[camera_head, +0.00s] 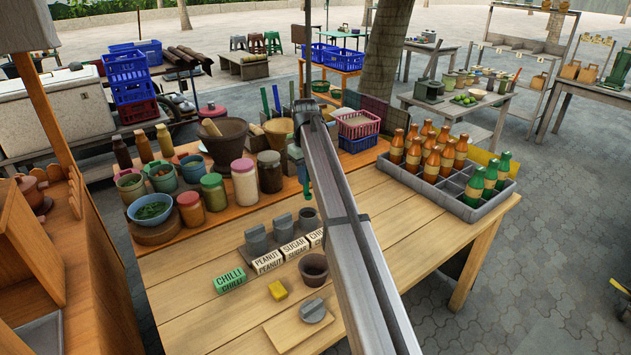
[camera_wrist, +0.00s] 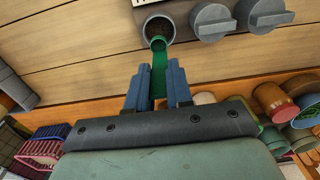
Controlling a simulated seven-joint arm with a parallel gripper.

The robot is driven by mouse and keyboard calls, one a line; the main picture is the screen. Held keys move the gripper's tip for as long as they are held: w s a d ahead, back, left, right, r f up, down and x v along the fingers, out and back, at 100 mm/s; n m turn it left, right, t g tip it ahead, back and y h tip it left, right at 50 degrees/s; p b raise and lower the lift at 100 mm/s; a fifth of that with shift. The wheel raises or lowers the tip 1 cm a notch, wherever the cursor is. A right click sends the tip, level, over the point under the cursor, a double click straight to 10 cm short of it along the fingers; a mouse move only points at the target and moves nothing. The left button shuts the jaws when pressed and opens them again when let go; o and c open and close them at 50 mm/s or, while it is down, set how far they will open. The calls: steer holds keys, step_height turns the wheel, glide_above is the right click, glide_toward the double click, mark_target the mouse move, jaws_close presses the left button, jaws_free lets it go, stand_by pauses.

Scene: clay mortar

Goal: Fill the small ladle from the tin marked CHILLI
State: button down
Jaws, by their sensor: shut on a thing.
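My gripper (camera_wrist: 158,88) is shut on the handle of the small green ladle (camera_wrist: 159,65). The ladle's end overlaps the near rim of an open grey tin (camera_wrist: 154,24) in the wrist view. I cannot tell whether it touches the dark contents. In the head view the ladle (camera_head: 305,180) hangs above the same tin (camera_head: 308,219), the rightmost visible in the rack. The label before this tin (camera_head: 317,238) begins "CHI"; my arm hides the rest. The two tins beside it, behind PEANUT and SUGAR labels, have grey lids (camera_head: 256,238).
A brown cup (camera_head: 314,269), a yellow block (camera_head: 278,290) and a loose grey lid (camera_head: 313,311) on a board are in front of the rack. Jars (camera_head: 244,182) and a large mortar (camera_head: 222,140) stand behind. A bottle crate (camera_head: 440,190) stands right.

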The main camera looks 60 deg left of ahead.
mark_target(306, 193)
steer(key=shift+f, duration=4.3)
steer(key=shift+f, duration=0.2)
steer(key=shift+f, duration=0.2)
steer(key=shift+r, duration=0.1)
steer(key=shift+r, duration=3.15)
